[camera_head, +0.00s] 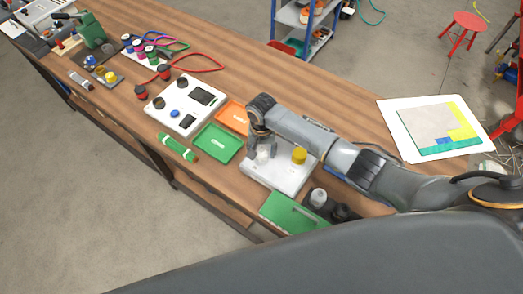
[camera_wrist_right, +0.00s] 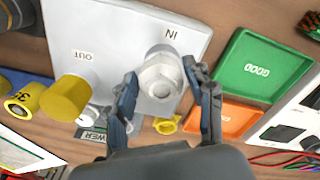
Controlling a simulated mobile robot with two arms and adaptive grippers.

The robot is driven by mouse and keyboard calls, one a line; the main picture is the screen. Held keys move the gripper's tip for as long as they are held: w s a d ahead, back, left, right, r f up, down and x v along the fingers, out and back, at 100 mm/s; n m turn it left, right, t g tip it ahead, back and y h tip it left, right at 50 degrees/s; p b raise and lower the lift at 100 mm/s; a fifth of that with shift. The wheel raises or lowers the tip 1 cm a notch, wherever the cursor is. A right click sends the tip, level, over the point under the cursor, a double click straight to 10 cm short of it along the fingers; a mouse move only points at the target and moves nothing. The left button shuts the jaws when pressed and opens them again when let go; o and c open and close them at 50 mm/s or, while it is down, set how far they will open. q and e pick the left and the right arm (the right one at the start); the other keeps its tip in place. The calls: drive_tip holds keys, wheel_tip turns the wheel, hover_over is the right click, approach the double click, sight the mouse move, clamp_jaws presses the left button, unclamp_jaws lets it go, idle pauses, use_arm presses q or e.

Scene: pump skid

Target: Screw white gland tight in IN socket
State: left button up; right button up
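The white gland (camera_wrist_right: 160,77) is a hexagonal nut-like fitting, seated upright at the IN socket (camera_wrist_right: 165,50) of a white block (camera_wrist_right: 112,35). It also shows in the head view (camera_head: 263,157), partly hidden by my gripper. My right gripper (camera_wrist_right: 161,72) has one finger on each side of the gland, close against it; it appears shut on it, though contact is hard to see. The right gripper also shows from above in the head view (camera_head: 262,143). A yellow gland (camera_wrist_right: 68,97) stands in the OUT side of the block. My left gripper is not in view.
A green GOOD tray (camera_head: 218,143) and an orange tray (camera_head: 233,116) lie beside the block. A white control box (camera_head: 186,104) stands farther left. A green plate (camera_head: 290,213) and dark fittings (camera_head: 341,211) are near the front. A yellow part (camera_wrist_right: 167,126) lies by the block.

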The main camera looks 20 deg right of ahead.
drive_tip(key=shift+o, duration=0.6)
